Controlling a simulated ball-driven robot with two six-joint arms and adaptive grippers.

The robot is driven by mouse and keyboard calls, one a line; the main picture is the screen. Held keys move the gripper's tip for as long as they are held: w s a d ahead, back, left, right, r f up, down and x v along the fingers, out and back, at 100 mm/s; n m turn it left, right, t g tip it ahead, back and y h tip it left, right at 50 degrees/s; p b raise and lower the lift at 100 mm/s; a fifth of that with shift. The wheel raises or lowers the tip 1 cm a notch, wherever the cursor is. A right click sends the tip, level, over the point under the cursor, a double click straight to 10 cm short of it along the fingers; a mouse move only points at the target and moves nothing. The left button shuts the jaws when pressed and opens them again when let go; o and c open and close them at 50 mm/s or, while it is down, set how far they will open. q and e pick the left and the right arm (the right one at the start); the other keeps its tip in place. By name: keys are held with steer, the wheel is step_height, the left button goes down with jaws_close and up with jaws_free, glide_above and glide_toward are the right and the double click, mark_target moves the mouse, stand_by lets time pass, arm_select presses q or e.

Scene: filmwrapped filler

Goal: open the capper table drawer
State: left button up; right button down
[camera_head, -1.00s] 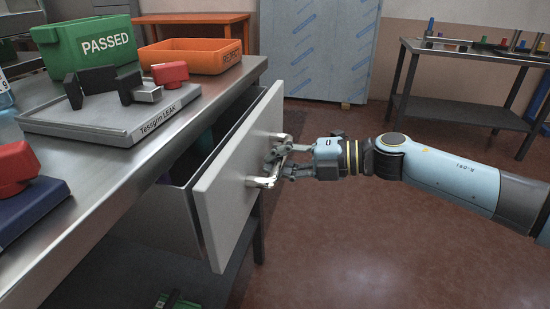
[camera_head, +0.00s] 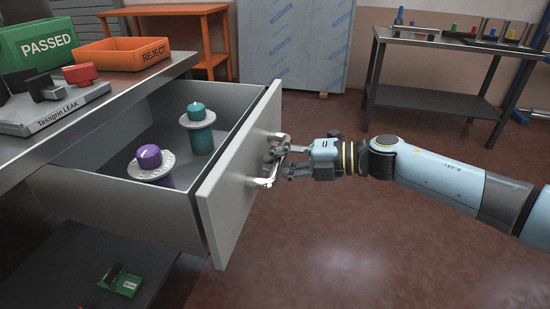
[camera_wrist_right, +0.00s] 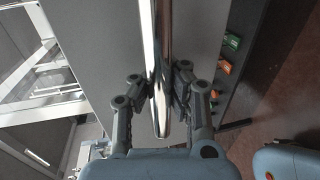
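The capper table drawer (camera_head: 240,170) stands well out from under the steel table top (camera_head: 100,105). Inside it are a teal-capped piece (camera_head: 199,128) and a purple-capped piece (camera_head: 149,158), each with a pale disc. My right gripper (camera_head: 277,160) is at the bar handle (camera_head: 264,182) on the drawer front. In the right wrist view the chrome handle (camera_wrist_right: 162,70) runs between the two fingers (camera_wrist_right: 156,100), which close on it from both sides. My left gripper is in neither current view.
On the table top are a green PASSED bin (camera_head: 40,42), an orange REJECT bin (camera_head: 122,53) and a grey Tessgrin LEAK fixture (camera_head: 60,112). A green item (camera_head: 122,282) lies on the lower shelf. A dark side table (camera_head: 440,98) stands at back right. The floor before the drawer is clear.

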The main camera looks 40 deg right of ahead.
arm_select(q)
steer(key=shift+w+d, duration=0.15)
steer(key=shift+w, duration=0.2)
arm_select(e)
steer(key=shift+d+r, duration=0.1)
steer(key=shift+r, duration=0.3)
steer(key=c, duration=1.2)
jaws_free()
steer(key=shift+f, duration=0.1)
steer(key=shift+c, duration=0.2)
arm_select(q)
steer(key=shift+s, duration=0.35)
arm_select(e)
steer(key=shift+o, duration=0.4)
steer(key=shift+s+f, duration=0.1)
arm_select(q)
steer(key=shift+s, duration=0.1)
arm_select(e)
steer(key=shift+s, duration=0.1)
steer(key=v, duration=1.2)
